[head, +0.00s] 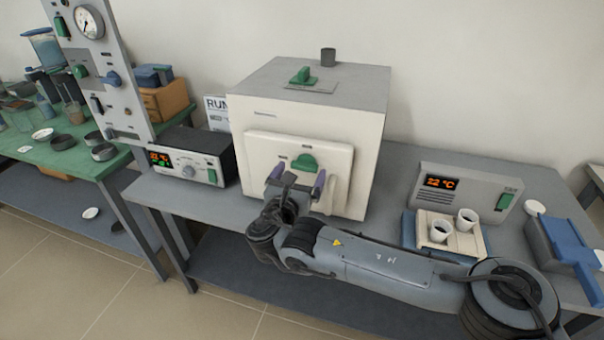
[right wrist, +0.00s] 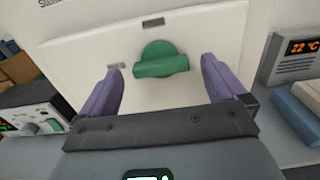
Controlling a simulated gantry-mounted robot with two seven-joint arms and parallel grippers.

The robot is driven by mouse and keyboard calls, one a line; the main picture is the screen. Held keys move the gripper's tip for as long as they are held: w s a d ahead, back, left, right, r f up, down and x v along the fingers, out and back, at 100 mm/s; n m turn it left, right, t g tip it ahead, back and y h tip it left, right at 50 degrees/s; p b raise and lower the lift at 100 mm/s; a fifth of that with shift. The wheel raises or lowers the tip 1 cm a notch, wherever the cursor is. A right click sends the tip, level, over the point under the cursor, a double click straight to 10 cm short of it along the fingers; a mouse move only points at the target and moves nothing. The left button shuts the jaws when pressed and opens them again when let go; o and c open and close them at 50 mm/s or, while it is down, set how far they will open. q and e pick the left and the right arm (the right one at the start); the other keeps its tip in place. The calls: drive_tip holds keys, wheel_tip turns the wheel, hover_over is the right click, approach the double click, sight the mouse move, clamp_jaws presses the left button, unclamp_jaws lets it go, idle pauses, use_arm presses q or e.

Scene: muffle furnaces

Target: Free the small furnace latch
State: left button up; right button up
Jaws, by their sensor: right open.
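The small furnace (head: 308,125) is a white box with a grey top, standing on the grey bench. Its front door (head: 337,170) appears closed and carries a green latch (head: 304,162) with a rounded hub and a bar handle. In the right wrist view the latch (right wrist: 160,60) sits between and beyond the fingers, its bar nearly level. My right gripper (head: 296,183) is open and empty in front of the door, its purple fingers on either side of the latch. It also shows in the right wrist view (right wrist: 160,90). No contact with the latch is visible. My left gripper is not in view.
A controller (head: 189,158) stands left of the furnace. A 22 °C unit (head: 466,190) and a tray with two white crucibles (head: 440,231) stand on the right, near a blue item (head: 565,250). A green switch (head: 302,76) and dark vent (head: 327,56) top the furnace.

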drive_tip(key=shift+x, duration=0.95)
drive_tip(key=shift+c, duration=0.5)
drive_tip(key=c, duration=1)
